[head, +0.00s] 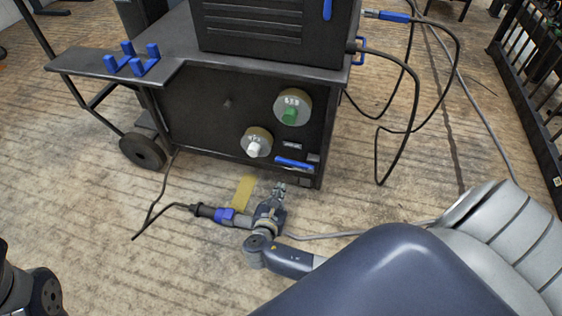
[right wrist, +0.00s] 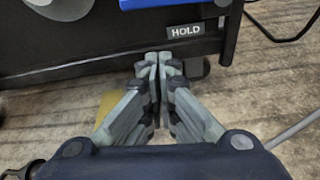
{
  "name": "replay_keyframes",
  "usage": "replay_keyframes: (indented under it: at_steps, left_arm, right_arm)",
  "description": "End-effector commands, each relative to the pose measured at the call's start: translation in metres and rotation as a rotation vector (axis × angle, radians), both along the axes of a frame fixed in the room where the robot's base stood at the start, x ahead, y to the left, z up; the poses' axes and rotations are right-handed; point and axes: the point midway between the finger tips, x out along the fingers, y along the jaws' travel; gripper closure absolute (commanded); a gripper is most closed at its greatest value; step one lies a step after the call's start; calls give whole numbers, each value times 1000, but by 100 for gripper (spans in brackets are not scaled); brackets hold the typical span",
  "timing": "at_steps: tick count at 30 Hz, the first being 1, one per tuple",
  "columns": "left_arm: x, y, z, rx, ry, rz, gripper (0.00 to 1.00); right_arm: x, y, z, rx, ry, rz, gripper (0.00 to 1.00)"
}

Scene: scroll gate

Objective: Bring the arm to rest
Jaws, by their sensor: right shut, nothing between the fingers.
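My right gripper (head: 279,188) is low in front of the dark cart (head: 190,115), with its fingers pointing toward the cart's lower front edge. In the right wrist view its fingertips (right wrist: 158,62) meet and nothing shows between them. They are just below a label reading HOLD (right wrist: 185,31); I cannot tell whether they touch the cart. My left gripper is not in view; only a dark part of my body shows at the lower left of the head view.
The cart front carries a green knob (head: 289,116), a white knob (head: 253,149) and a blue bar (head: 294,163). Blue brackets (head: 131,59) sit on its left shelf. Black cables (head: 412,110) hang at its right. A railing (head: 530,85) stands far right.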

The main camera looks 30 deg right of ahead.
Motion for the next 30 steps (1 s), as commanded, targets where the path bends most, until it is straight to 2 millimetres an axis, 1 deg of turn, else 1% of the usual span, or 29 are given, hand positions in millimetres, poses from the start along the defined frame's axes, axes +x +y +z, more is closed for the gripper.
replay_keyframes:
  at_steps: [1,3,9,17,20,23,26,27,29,30]
  left_arm:
    - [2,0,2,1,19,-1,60]
    - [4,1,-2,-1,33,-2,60]
    - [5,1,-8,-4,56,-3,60]
    - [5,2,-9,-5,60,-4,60]
    - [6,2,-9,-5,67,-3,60]
    - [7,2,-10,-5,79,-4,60]
    - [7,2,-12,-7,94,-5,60]
    - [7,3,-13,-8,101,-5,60]
    - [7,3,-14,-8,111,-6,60]
    - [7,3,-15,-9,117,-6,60]
  right_arm:
    - [-6,7,6,2,2,0,100]
    - [-11,13,8,2,1,0,100]
    - [-21,23,12,1,0,-1,100]
    - [-21,27,11,16,-4,5,100]
    - [-15,41,11,111,-31,33,100]
    - [-3,72,13,312,-90,89,100]
    - [12,117,28,588,-179,159,100]
    - [17,136,39,706,-217,188,100]
    - [24,164,60,881,-279,230,100]
    - [28,182,77,997,-320,259,100]
